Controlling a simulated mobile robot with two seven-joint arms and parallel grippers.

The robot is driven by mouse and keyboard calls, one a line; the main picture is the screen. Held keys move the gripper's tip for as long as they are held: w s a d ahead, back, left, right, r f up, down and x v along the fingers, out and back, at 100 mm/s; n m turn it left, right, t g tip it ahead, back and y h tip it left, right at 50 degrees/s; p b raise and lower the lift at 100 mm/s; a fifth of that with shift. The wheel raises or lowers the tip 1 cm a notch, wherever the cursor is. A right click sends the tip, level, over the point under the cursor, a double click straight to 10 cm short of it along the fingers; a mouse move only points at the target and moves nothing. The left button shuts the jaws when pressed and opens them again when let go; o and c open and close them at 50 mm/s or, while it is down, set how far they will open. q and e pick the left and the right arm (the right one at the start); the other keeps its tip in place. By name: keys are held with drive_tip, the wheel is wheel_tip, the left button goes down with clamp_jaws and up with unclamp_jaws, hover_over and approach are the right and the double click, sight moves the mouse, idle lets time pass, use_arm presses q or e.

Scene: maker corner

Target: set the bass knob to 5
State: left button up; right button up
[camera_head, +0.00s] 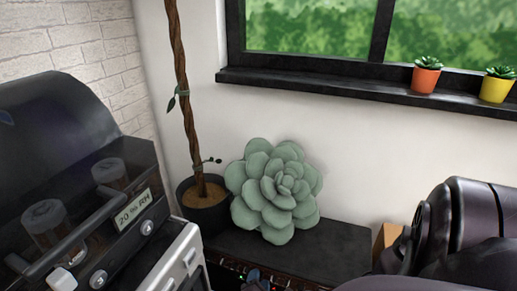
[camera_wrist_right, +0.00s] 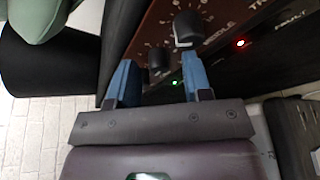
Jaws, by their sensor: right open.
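A dark amplifier carries a brown control panel (camera_wrist_right: 150,22) with printed scales, seen at a slant in the right wrist view. Two black knobs show on it: one knob (camera_wrist_right: 158,58) lies in line with the gap between my fingers, and a larger-looking knob (camera_wrist_right: 187,28) with a pale mark is beyond the right finger. A word like "MIDDLE" is partly readable; I cannot tell which knob is the bass. My right gripper (camera_wrist_right: 160,82) is open, its blue fingertips close to the panel; contact is unclear. In the head view the panel (camera_head: 289,284) barely shows at the bottom edge. My left gripper is out of view.
A green succulent cushion (camera_head: 275,190) and a potted plant (camera_head: 205,205) stand by the wall. A machine with a dark hood (camera_head: 60,110) fills the left.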

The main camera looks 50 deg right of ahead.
idle(0.3)
clamp_jaws()
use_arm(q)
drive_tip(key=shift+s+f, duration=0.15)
use_arm(e)
drive_tip(key=shift+f+m, duration=0.1)
drive_tip(key=shift+m, duration=0.2)
